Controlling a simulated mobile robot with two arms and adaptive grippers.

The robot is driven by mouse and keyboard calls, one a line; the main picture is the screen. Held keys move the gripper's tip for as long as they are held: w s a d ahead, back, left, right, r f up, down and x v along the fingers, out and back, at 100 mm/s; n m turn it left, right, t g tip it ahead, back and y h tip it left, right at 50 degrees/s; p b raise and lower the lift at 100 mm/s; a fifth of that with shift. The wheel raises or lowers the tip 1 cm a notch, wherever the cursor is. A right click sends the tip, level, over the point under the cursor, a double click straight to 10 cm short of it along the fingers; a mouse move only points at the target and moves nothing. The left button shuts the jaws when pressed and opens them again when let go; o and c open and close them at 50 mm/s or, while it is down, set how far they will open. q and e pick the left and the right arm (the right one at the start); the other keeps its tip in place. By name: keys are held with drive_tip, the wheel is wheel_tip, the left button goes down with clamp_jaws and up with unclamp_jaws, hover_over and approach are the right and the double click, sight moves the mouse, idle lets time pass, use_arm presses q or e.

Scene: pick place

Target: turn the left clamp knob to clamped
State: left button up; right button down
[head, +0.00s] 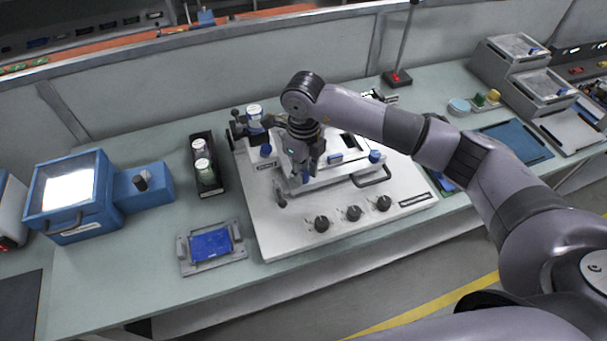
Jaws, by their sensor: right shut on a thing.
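The white fixture panel (265,225) lies on the bench in the middle of the head view. A metal frame on it carries a blue knob at its right end (375,157). My right gripper (304,172) reaches down over the left part of this frame, with its fingers shut on the left clamp knob (305,179). The fingers hide most of that knob, so its turned position cannot be told. My left gripper is out of view.
Three black knobs (353,213) line the panel's front. A black rack with white-lidded jars (207,175), a blue box with a lit window (68,190) and a grey holder with a blue plate (211,246) stand left. Trays (510,140) are at right.

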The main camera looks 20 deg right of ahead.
drive_tip(key=m+b, duration=0.2)
drive_tip(key=m, duration=0.2)
drive_tip(key=shift+f+m, duration=0.1)
drive_tip(key=shift+m, duration=0.2)
drive_tip(key=m+b, duration=0.2)
drive_tip(key=m, duration=0.2)
drive_tip(key=shift+m, duration=0.3)
drive_tip(key=c, duration=1.3)
unclamp_jaws()
drive_tip(key=shift+c, duration=0.2)
